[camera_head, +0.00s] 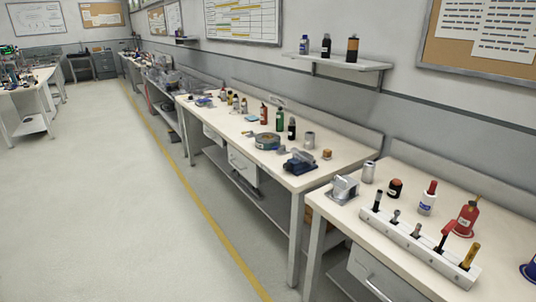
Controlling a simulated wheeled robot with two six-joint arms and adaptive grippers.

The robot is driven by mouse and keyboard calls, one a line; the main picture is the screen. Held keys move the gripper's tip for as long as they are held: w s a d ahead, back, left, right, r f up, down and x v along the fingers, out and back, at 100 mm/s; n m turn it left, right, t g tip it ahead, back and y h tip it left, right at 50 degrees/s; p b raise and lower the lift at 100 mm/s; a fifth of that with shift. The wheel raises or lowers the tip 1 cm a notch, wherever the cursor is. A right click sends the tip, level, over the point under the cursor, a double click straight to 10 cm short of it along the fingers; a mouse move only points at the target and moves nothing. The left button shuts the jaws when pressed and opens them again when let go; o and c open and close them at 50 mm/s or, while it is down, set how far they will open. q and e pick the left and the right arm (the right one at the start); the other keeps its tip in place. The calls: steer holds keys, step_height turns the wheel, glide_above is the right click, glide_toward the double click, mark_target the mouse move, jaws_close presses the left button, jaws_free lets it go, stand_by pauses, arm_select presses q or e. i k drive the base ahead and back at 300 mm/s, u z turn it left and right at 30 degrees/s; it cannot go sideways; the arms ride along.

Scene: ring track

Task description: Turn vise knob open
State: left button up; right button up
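A dark blue object that looks like a small bench vise (299,161) sits near the front right corner of the middle workbench (335,166). It is small in view, and I cannot make out its knob or how far its jaws stand apart. A silver-grey blocky device (344,188) sits at the left end of the nearest bench; I cannot tell what it is. Neither of my grippers is in view.
Open floor (110,200) with a yellow line (197,200) runs along the benches' left side.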

mark_target(286, 166)
steer(key=z, duration=0.15)
steer(key=i, duration=2.05)
steer(key=z, duration=0.35)
